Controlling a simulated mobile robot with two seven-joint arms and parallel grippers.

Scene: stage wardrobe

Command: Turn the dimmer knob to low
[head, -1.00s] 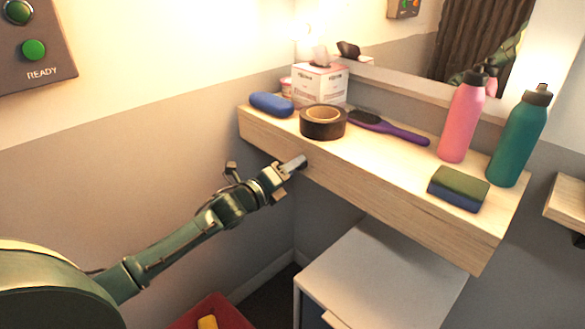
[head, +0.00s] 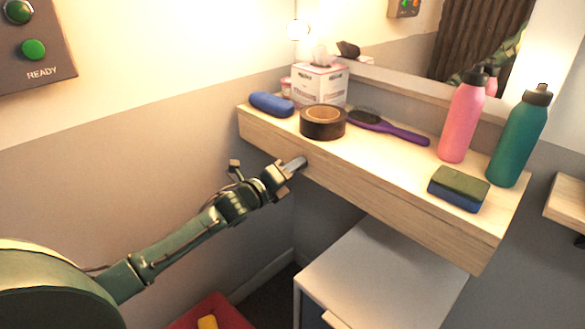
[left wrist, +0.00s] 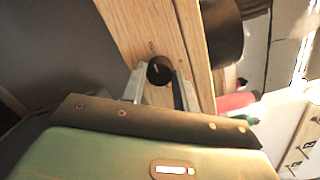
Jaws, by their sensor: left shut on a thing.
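The dimmer knob (left wrist: 159,70) is a small black round knob with a pale pointer line, set in the wooden front edge of the shelf (head: 375,205). In the left wrist view it sits between the two fingers of my left gripper (left wrist: 160,88), which is shut on it. In the head view my left gripper (head: 291,165) reaches the shelf's front face below the black tape roll, and the knob is hidden there. I cannot tell the exact setting of the pointer. My right gripper is not in view.
On the shelf are a tape roll (head: 323,122), blue case (head: 271,104), tissue box (head: 320,84), purple brush (head: 388,128), sponge (head: 459,188), pink bottle (head: 461,122) and teal bottle (head: 519,138). A white cabinet (head: 385,275) stands below. A red bin (head: 225,312) is on the floor.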

